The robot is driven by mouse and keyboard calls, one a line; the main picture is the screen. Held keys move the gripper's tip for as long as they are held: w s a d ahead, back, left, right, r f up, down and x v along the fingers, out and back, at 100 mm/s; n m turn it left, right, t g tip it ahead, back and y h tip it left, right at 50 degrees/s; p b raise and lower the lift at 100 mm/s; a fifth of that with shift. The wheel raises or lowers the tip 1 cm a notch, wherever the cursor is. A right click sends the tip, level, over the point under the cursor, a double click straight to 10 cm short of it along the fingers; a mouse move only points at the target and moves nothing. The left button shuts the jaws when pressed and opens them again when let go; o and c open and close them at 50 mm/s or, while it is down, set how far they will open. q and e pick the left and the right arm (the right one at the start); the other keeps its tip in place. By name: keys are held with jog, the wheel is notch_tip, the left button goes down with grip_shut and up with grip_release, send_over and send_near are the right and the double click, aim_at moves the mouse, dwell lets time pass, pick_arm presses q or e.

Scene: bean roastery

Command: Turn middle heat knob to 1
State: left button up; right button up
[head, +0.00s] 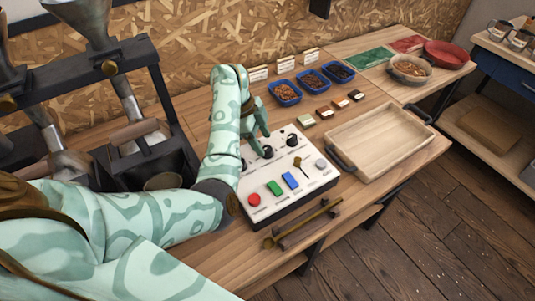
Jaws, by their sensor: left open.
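The white control panel (317,181) stands on the wooden table with a row of black heat knobs along its back. The middle knob (267,152) is just below my left gripper's fingers in the picture. The right knob (292,140) is clear of the gripper; the left knob is mostly hidden by my arm. My left gripper (259,139) is open and points down over the panel's back edge, near the middle knob. I cannot tell whether a finger touches it. The knob's setting and the scale numbers are too small to read. My right gripper is out of view.
The panel's front has red (254,199), green (274,188) and blue (291,180) buttons and a small lever (300,165). A wooden tray (416,168) lies to the right. Blue bean bowls (286,94) stand behind. A metal rack (163,92) stands left of my arm.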

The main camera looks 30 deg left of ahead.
aim_at(266, 148)
pick_arm(q)
jog(key=shift+b+x, duration=0.85)
jog(key=shift+x, duration=0.75)
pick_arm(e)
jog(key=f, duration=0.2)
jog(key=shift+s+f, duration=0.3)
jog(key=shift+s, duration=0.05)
pick_arm(q)
jog(key=shift+r, duration=0.1)
jog(key=shift+c, duration=0.3)
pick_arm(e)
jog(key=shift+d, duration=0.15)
pick_arm(q)
jog(key=c, duration=0.9)
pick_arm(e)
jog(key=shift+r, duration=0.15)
